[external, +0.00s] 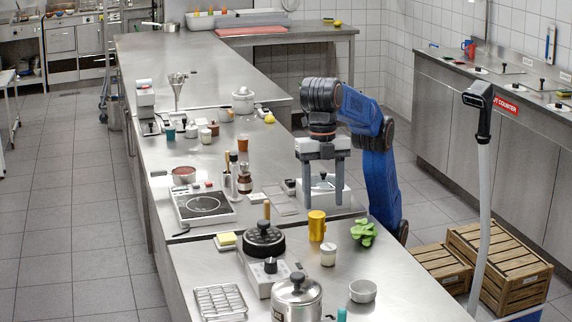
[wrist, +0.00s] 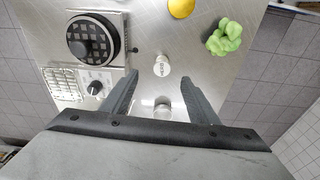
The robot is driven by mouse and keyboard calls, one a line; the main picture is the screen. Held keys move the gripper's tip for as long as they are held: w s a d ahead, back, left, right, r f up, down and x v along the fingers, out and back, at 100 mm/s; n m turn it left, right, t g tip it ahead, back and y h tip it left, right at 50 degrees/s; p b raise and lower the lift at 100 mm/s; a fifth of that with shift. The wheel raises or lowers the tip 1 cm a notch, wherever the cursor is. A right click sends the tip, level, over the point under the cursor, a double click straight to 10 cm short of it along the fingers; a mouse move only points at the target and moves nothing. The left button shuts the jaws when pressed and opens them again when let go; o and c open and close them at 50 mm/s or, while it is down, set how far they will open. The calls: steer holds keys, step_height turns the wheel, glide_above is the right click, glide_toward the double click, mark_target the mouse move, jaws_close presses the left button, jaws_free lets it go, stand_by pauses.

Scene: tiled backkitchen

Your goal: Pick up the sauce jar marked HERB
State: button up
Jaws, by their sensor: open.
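A small white jar (external: 328,254) with a pale lid stands upright on the steel counter (external: 400,280), just in front of a yellow canister (external: 317,225). It also shows in the wrist view (wrist: 161,68), with dark lettering too small to read surely. My gripper (external: 321,203) is open, empty and pointing down, above the counter and behind the jar in the external view. In the wrist view the jar lies just beyond and between my fingertips (wrist: 158,82), apart from them. Other small jars (external: 205,136) stand farther back; their labels are not readable.
A waffle iron (external: 264,240) stands left of the jar and a green plant (external: 364,232) right of it. A bowl (external: 363,291), a lidded pot (external: 297,298) and a wire rack (external: 220,301) are nearer the camera. Bare counter lies around the jar.

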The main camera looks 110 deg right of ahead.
steer(key=a+f, duration=0.1)
steer(key=a, duration=0.2)
glide_above(328, 246)
steer(key=shift+n, duration=0.3)
steer(key=shift+d+f, duration=0.2)
steer(key=shift+f, duration=1)
steer(key=shift+d+f, duration=0.15)
steer(key=shift+f, duration=1.05)
steer(key=shift+a+f, duration=0.25)
steer(key=shift+f, duration=1.7)
steer(key=shift+a+f, duration=0.2)
steer(key=shift+f, duration=1.75)
steer(key=shift+c, duration=0.3)
steer(key=c, duration=1.1)
steer(key=shift+c, duration=0.2)
steer(key=shift+r, duration=0.15)
